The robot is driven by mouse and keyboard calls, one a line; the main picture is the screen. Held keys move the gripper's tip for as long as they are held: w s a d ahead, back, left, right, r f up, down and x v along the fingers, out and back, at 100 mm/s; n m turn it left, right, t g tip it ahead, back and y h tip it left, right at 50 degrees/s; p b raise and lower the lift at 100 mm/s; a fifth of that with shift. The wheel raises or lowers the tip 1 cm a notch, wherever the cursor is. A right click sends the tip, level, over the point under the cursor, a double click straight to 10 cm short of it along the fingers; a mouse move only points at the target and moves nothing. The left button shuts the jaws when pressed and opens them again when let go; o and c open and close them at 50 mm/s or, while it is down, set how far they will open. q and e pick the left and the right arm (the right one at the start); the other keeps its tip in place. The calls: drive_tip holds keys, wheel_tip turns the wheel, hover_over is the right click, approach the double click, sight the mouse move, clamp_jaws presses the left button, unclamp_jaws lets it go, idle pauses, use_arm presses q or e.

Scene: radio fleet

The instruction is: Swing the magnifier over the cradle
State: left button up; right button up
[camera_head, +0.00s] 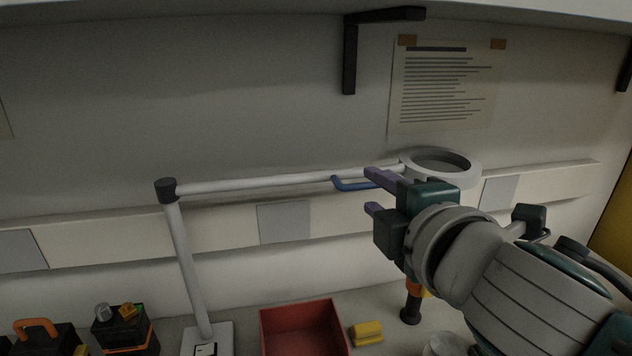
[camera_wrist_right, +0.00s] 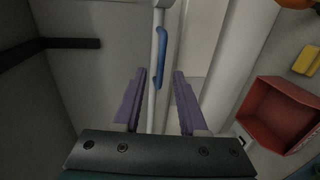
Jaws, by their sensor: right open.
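The magnifier is a pale ring (camera_head: 472,176) on a white swing arm (camera_head: 250,185) that reaches right from an upright post (camera_head: 186,265). A blue handle (camera_head: 345,184) hangs on the arm, left of the ring. My right gripper (camera_head: 372,190) is open at the handle's right end, its purple fingers pointing left. In the right wrist view the blue handle (camera_wrist_right: 161,55) and white arm run up between the open fingers, which show clear space on both sides. Whether the handle lies within the fingers' depth is unclear. I cannot make out the cradle. My left gripper is out of view.
A red bin (camera_head: 268,334) and a yellow block (camera_head: 367,332) are on the bench below. Dark radios (camera_head: 125,335) stand at the lower left. An orange and black object (camera_head: 412,300) is partly behind my right arm. A wall rail and a paper sheet (camera_head: 440,90) are behind.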

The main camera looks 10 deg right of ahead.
sight(366, 186)
drive_tip(key=shift+b+x, duration=0.3)
drive_tip(key=shift+x, duration=2)
clamp_jaws()
